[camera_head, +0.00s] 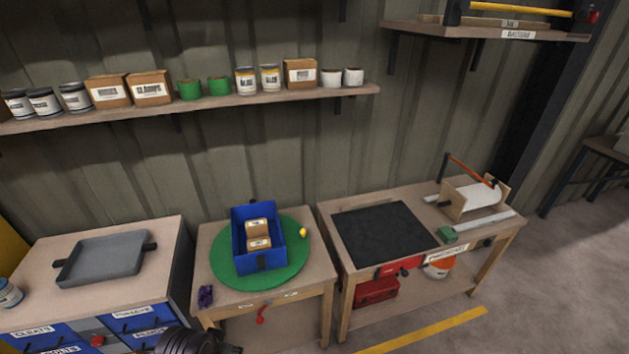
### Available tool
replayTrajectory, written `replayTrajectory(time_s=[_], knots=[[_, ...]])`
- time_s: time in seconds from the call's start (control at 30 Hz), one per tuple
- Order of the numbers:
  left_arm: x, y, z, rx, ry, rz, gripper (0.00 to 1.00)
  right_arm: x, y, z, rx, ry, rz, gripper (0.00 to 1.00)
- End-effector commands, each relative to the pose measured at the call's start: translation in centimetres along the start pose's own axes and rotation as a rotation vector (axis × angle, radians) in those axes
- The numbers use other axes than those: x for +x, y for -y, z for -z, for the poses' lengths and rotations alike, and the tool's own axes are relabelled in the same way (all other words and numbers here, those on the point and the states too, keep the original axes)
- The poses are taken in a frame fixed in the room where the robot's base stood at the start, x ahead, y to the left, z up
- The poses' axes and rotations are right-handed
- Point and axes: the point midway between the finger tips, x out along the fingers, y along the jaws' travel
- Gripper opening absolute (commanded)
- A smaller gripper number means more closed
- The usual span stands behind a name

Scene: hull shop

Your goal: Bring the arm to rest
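A dark, ribbed part of my arm, which looks like my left gripper (195,342), shows at the bottom edge, left of the middle. It is in front of the drawer cabinet and the left leg of the middle table. Its fingers are not clear, so I cannot tell whether it is open or shut. Nothing held shows in it. My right gripper is out of view.
The middle table (213,246) bears a green round board (290,268) with a blue bin (246,262) holding two small boxes. A grey tray (103,262) sits on the left cabinet. The right workbench (343,279) has a black mat (384,234). Wall shelves hang above.

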Motion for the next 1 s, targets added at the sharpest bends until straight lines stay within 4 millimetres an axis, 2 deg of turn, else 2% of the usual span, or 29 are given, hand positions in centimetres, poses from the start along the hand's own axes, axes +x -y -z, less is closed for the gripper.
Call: replayTrajectory(time_s=[0.27,0.47,0.77,1.0], knots=[[4.5,-0.2,-0.7,0.001,0.016,-0.003,0.45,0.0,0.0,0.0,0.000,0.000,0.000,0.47],[9.5,-0.4,-1.9,0.004,0.033,-0.006,0.45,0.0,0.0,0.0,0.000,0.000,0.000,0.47],[16.7,-0.8,-4.8,0.008,0.058,-0.010,0.45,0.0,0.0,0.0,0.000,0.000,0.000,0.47],[22.0,-1.1,-7.8,0.011,0.077,-0.013,0.45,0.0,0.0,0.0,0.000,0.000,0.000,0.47]])
